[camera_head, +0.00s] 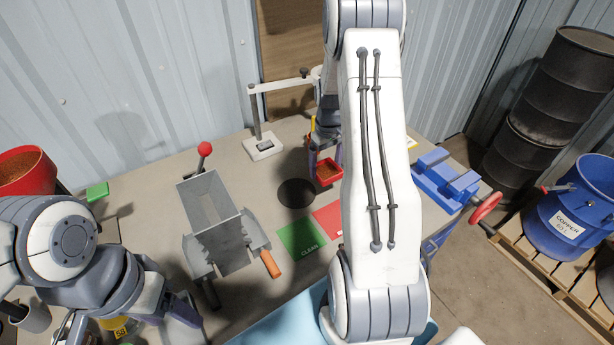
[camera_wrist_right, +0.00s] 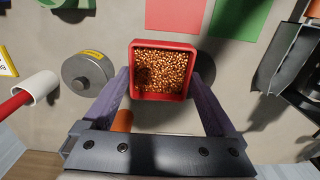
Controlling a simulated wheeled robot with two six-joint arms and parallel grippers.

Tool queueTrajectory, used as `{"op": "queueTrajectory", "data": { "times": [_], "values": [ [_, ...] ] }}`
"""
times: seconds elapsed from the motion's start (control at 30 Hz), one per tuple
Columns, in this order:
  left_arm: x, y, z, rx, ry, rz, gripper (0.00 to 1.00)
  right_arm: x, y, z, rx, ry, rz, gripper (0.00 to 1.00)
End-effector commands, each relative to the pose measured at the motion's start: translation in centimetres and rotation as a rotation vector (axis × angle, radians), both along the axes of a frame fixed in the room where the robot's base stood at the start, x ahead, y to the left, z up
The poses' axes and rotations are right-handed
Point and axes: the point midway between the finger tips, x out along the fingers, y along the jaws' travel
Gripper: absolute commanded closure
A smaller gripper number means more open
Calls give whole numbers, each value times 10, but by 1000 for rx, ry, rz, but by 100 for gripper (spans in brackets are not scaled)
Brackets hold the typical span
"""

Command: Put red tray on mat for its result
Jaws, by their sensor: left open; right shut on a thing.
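The red tray (camera_head: 328,174), filled with copper-coloured granules, is held between the fingers of my right gripper (camera_head: 325,163). In the right wrist view the tray (camera_wrist_right: 163,44) sits upright between both fingertips. The gap beneath it is hard to judge. A green mat marked CLEAN (camera_head: 298,238) and a red mat (camera_head: 329,217) lie nearer me on the table; my right arm hides part of the red one. Both the red mat (camera_wrist_right: 175,12) and the green mat (camera_wrist_right: 241,18) show in the right wrist view. My left gripper (camera_head: 178,312) is open at the lower left, away from the tray.
A grey metal hopper machine (camera_head: 212,215) with an orange handle stands left of the mats. A dark round patch (camera_head: 296,193) lies beside the tray. A white-based stand (camera_head: 263,146) is behind, and a blue vise (camera_head: 445,180) is at right. A cylindrical weight (camera_wrist_right: 88,72) is near the tray.

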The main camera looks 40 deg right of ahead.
Motion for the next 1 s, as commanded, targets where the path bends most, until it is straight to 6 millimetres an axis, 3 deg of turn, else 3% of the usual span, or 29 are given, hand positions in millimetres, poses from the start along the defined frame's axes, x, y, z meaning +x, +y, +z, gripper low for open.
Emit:
{"op": "queueTrajectory", "data": {
  "times": [0.1,0.27,0.37,0.73,0.9,1.0],
  "values": [
    [0,0,-7,0,0,-1,34,-11,-13,9,-1,-1,-3,80],
    [0,0,-14,0,0,-1,34,-26,-15,16,-1,-1,-1,80],
    [0,0,-22,0,0,-1,34,-45,-5,20,0,0,0,80],
    [0,0,-54,0,0,-2,34,-143,61,20,0,-1,0,80],
    [0,0,-59,0,0,-2,34,-164,77,17,0,-1,1,80],
    [0,0,-58,0,0,-2,34,-161,85,12,2,2,5,80]
  ]
}}
